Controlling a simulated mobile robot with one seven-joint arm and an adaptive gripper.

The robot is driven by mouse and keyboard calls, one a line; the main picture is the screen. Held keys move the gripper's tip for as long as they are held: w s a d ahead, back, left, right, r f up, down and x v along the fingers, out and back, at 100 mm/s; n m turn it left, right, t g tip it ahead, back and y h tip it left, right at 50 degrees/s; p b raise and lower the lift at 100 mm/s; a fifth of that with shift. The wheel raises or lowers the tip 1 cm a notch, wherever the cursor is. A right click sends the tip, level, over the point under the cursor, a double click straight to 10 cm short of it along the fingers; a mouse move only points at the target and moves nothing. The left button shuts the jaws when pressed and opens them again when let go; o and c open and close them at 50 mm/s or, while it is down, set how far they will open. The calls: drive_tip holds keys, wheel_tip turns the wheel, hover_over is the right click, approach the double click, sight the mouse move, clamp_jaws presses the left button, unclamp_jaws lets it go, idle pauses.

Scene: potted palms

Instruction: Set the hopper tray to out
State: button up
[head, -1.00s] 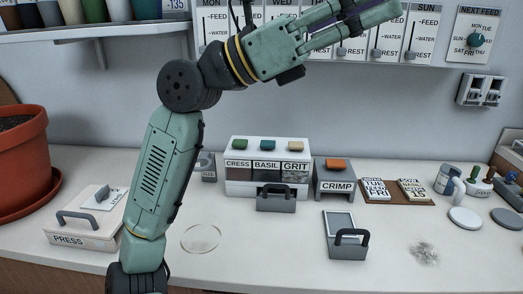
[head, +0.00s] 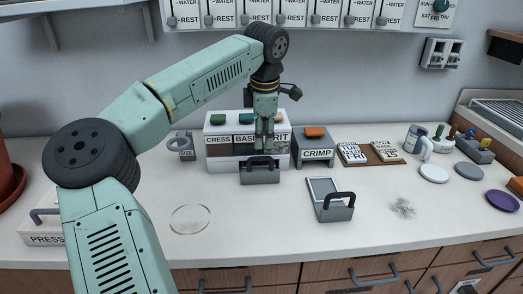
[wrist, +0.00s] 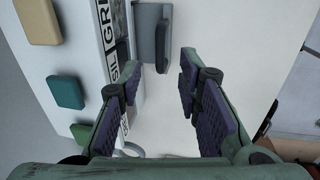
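The white hopper box (head: 215,163) labelled CRESS, BASIL and GRIT stands against the back of the counter, with green, blue and tan buttons on top. The grey hopper tray (head: 262,177) with its dark arched handle sits at the foot of the box front; how far it is pulled out is hard to tell. My gripper (head: 264,148) points down in front of the box, just above the handle. In the wrist view my gripper (wrist: 160,82) is open and empty, with the tray (wrist: 146,32) and its handle (wrist: 163,46) beyond the fingertips, apparently not touching.
The CRIMP block (head: 316,154) stands just right of the hopper. A grey scoop-like tray (head: 335,211) with a handle lies front right, near spilled grains (head: 402,208). A clear round dish (head: 189,219) lies front left. The counter directly before the hopper tray is bare.

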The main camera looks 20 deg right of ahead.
sight(263, 157)
drive_tip(key=f, duration=0.4)
drive_tip(key=w+f+p, duration=0.1)
drive_tip(key=f, duration=0.1)
drive_tip(key=shift+w+d+f, duration=0.1)
drive_tip(key=shift+d+f, duration=0.1)
drive_tip(key=shift+f, duration=0.15)
drive_tip(key=shift+c, duration=0.5)
clamp_jaws()
